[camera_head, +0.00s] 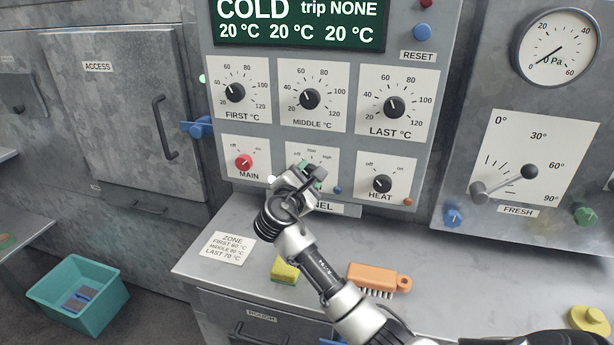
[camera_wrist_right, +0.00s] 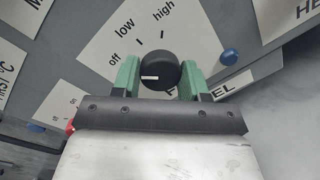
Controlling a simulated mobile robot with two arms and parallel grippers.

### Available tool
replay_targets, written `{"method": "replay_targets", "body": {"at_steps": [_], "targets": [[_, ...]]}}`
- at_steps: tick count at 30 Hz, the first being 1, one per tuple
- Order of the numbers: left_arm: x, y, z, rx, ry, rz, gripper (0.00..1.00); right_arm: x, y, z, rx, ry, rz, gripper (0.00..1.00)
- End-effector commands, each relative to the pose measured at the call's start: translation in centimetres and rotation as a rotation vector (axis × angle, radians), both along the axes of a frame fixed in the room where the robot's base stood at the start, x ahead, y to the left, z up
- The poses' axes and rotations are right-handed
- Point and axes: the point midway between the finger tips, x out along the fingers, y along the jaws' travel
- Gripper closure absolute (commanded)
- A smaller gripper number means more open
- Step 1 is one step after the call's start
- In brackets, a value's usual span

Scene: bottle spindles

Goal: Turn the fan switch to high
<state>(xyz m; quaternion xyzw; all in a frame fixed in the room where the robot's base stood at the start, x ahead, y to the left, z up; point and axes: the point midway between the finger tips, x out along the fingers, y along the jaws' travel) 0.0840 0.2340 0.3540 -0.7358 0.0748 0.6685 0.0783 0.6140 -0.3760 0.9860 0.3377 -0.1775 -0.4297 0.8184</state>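The fan switch is a black round knob, clear in the right wrist view (camera_wrist_right: 160,75), with off, low and high labels around it. Its white mark points left in that view, toward the off side rather than at low or high. In the head view my right gripper (camera_head: 312,174) is at the switch plate (camera_head: 335,154) and hides most of the knob. In the wrist view its green fingers (camera_wrist_right: 160,80) stand on either side of the knob, very close to it. I cannot tell whether they press on it. My left gripper is not in view.
The MAIN knob (camera_head: 244,162) is left of the switch and the HEAT knob (camera_head: 382,184) right of it. Three temperature dials sit above. A yellow sponge (camera_head: 285,272) and an orange brush (camera_head: 378,279) lie on the counter (camera_head: 440,300) below.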

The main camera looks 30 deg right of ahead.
Motion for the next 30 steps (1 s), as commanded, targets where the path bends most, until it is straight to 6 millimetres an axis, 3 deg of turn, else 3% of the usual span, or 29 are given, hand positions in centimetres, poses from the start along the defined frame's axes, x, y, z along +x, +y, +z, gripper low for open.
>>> {"method": "replay_targets", "body": {"at_steps": [1,3,17,30], "targets": [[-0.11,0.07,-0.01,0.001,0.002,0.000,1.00,-0.01,0.02,-0.02,0.000,0.000,0.000,0.69],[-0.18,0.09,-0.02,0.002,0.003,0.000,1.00,-0.01,0.02,-0.02,0.000,0.000,0.000,0.80],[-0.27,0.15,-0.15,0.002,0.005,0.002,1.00,-0.03,0.05,-0.09,0.076,-0.085,-0.001,0.80],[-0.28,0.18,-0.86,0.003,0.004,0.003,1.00,-0.06,0.03,-0.15,0.328,-0.379,-0.001,0.80]]}}
